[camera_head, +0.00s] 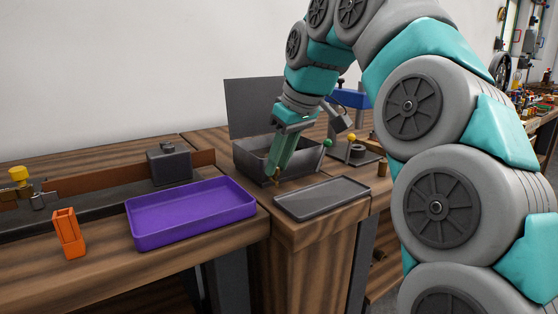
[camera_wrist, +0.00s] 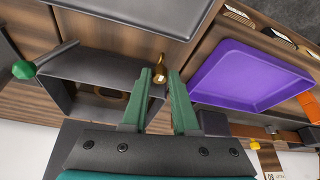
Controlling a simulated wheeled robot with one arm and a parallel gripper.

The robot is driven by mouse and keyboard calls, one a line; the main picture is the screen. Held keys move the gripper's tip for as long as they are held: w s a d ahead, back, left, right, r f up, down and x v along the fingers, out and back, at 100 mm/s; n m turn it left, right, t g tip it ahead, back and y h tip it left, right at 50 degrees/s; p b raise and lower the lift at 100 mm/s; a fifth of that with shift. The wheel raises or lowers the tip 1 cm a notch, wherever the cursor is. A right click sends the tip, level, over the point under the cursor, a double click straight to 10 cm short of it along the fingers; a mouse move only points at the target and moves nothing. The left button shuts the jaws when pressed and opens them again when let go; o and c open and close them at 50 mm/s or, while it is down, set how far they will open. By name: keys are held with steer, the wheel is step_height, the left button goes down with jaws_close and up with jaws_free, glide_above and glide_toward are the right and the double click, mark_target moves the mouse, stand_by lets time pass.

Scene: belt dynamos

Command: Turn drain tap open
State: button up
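The drain tap is a small brass fitting (camera_head: 277,177) low at the front of the dark grey tank (camera_head: 250,163). In the wrist view the brass tap (camera_wrist: 159,70) shows between the two green fingertips, near the tank's edge (camera_wrist: 100,66). My gripper (camera_head: 280,167) points down at the tank's front, with its tips at the tap. In the wrist view the fingers of my gripper (camera_wrist: 161,74) stand apart, with a gap around the tap. I cannot tell whether either finger touches it. The tap's lower part is partly hidden.
A flat dark grey tray (camera_head: 322,197) lies in front of the tank. A purple tray (camera_head: 190,213) and an orange holder (camera_head: 68,233) stand to the left. The tank's raised lid (camera_head: 254,105) is behind. A green knob (camera_head: 328,142) sticks out at the tank's right.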

jaws_close()
steer(key=shift+m, duration=0.3)
steer(key=m+t+h, duration=0.1)
steer(key=m, duration=0.2)
steer(key=shift+s+a+m+b, duration=0.1)
steer(key=shift+m+b, duration=0.2)
steer(key=shift+a+r+m+t+h, duration=0.15)
steer(key=shift+m+h, duration=0.35)
steer(key=shift+m, duration=0.65)
steer(key=shift+a+f+m+t+h, duration=0.15)
steer(key=shift+m+h, duration=0.35)
steer(key=shift+m, duration=0.65)
steer(key=shift+r, duration=0.1)
steer(key=shift+o, duration=2.4)
jaws_free()
steer(key=shift+s, duration=0.1)
